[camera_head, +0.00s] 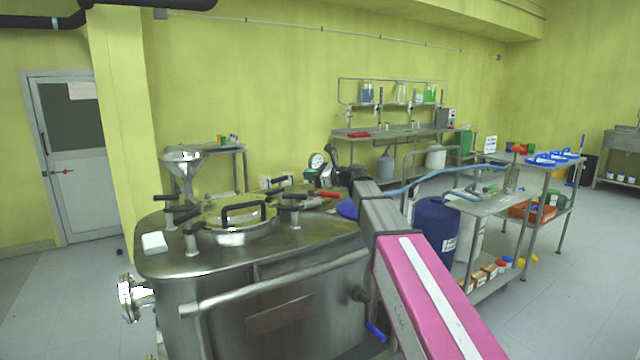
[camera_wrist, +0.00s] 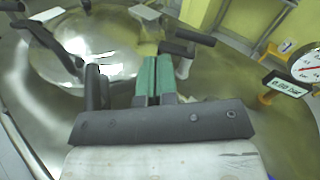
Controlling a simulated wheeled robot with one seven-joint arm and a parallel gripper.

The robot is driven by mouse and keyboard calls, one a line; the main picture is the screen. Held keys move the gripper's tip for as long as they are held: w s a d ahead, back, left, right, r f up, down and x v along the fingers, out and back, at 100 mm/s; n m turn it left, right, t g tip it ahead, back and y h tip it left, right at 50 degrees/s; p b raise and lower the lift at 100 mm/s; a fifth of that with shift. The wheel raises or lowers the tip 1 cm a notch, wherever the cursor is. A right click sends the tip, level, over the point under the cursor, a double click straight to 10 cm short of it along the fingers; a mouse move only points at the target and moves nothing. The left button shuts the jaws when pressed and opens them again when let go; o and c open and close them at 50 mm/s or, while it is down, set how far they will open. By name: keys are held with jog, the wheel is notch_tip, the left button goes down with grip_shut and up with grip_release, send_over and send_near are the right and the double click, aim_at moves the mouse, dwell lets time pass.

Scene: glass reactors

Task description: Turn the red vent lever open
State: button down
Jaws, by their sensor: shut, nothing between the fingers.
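A small red lever (camera_head: 328,194) shows on the right part of the steel reactor lid (camera_head: 165,262), beside my arm in the head view. I take it to be the vent lever; how far it is turned cannot be told. It does not show in the wrist view. My gripper (camera_wrist: 153,75) has green fingertips pressed together, with nothing between them. It is over the lid, near the round hatch (camera_wrist: 62,55) and its dark clamp handles (camera_wrist: 95,85).
A pressure gauge (camera_head: 316,160) stands on the lid; it also shows at the right of the wrist view (camera_wrist: 308,66). Clamp handles and a black hatch handle (camera_head: 243,206) stick up. A blue drum (camera_head: 434,232) and a steel cart (camera_head: 490,204) stand right.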

jog(key=s+d+r+n+h, duration=0.1)
jog(key=d+n+h, duration=0.3)
jog(key=n, duration=0.7)
jog(key=d+r+n+h, duration=0.1)
jog(key=n+h, duration=0.4)
jog(key=n, duration=0.5)
jog(key=s+d+r+n+h, duration=0.1)
jog(key=d+n+h, duration=0.3)
jog(key=n, duration=0.7)
jog(key=h, duration=0.1)
send_near(324, 194)
notch_tip(324, 194, down, 3)
jog(key=s+a, duration=0.1)
jog(key=s, duration=0.1)
jog(key=shift+w+d+f, duration=0.2)
jog(key=shift+w+f, duration=0.45)
jog(key=shift+w, duration=0.35)
jog(key=shift+w+d+f, duration=0.2)
jog(key=shift+w+f, duration=0.5)
jog(key=shift+w, duration=0.3)
